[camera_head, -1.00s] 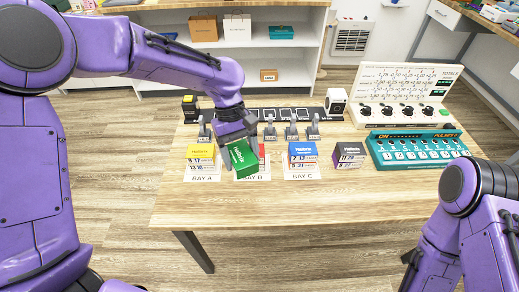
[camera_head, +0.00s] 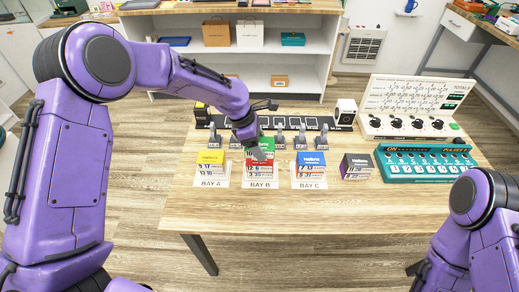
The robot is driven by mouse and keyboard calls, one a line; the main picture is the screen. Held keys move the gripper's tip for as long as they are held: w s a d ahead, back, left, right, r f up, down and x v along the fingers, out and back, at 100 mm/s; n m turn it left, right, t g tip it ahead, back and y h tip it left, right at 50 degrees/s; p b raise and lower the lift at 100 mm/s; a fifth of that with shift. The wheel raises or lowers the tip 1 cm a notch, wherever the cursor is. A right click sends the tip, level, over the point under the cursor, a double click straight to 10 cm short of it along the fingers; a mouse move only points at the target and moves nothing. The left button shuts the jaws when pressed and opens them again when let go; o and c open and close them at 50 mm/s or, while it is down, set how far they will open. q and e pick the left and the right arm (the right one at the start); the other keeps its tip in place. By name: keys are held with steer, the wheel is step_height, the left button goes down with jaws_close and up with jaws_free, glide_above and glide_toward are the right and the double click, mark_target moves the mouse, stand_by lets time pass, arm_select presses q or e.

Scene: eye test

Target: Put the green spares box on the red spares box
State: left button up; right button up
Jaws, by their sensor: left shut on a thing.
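The green spares box (camera_head: 267,145) is upright in my left gripper (camera_head: 259,150), over the red spares box (camera_head: 252,160) at Bay B. The two boxes look in line, and I see no gap between them. My left gripper comes down from the upper left, shut on the green box, and hides part of both boxes. My right arm shows at the lower right, but its gripper is out of the picture.
A yellow box (camera_head: 211,158) stands at Bay A and a blue box (camera_head: 311,160) at Bay C, close on either side. A dark purple box (camera_head: 356,167) and a teal panel (camera_head: 425,160) stand to the right. The table front (camera_head: 300,215) is clear.

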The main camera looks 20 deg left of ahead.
arm_select(q)
steer(key=f, duration=0.2)
steer(key=w+f+p, duration=0.1)
steer(key=f, duration=0.1)
steer(key=shift+w+a+f, duration=0.1)
steer(key=shift+a+f, duration=0.05)
steer(key=shift+a, duration=0.05)
steer(key=shift+f, duration=0.15)
steer(key=o, duration=1.1)
steer(key=b+v, duration=0.1)
steer(key=v, duration=1.1)
